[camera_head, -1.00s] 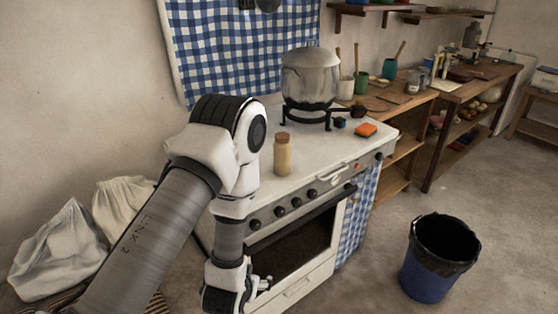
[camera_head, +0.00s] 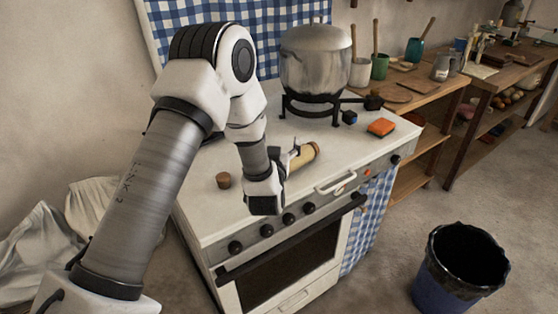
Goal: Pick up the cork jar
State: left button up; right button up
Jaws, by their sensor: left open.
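The cork jar (camera_head: 305,154), a pale tan cylinder, lies on its side or steeply tilted on the white stove top (camera_head: 215,215), in front of the pot. My left gripper (camera_head: 291,157) is open right at the jar's near end. The gripper body hides part of the jar, so I cannot tell whether the fingers touch it. A small brown cork-like piece (camera_head: 223,181) sits on the stove to the left of the gripper. I cannot tell whether it is the jar's stopper. My right gripper is out of view.
A large metal pot (camera_head: 316,58) stands on a black burner stand behind the jar. An orange sponge (camera_head: 381,127) and a small dark blue item (camera_head: 349,117) lie to the right. Knobs line the stove front. A bin (camera_head: 462,268) stands on the floor.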

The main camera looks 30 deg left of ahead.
pick_arm(q)
jog(key=shift+a, duration=0.1)
jog(key=c, duration=0.4)
jog(key=shift+s+a+r, duration=0.2)
jog(key=shift+s+a, duration=0.75)
grip_shut()
jog(key=shift+w+d, duration=0.25)
jog(key=c, duration=0.9)
grip_release()
jog(key=shift+w+d+f, duration=0.1)
jog(key=shift+w+d, duration=0.1)
jog(key=o, duration=1.3)
jog(key=shift+s+a, duration=0.25)
jog(key=shift+a, duration=0.05)
jog(key=shift+w, duration=0.1)
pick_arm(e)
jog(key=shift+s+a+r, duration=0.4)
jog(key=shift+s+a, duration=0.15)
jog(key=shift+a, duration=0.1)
pick_arm(q)
jog(key=shift+d, duration=0.15)
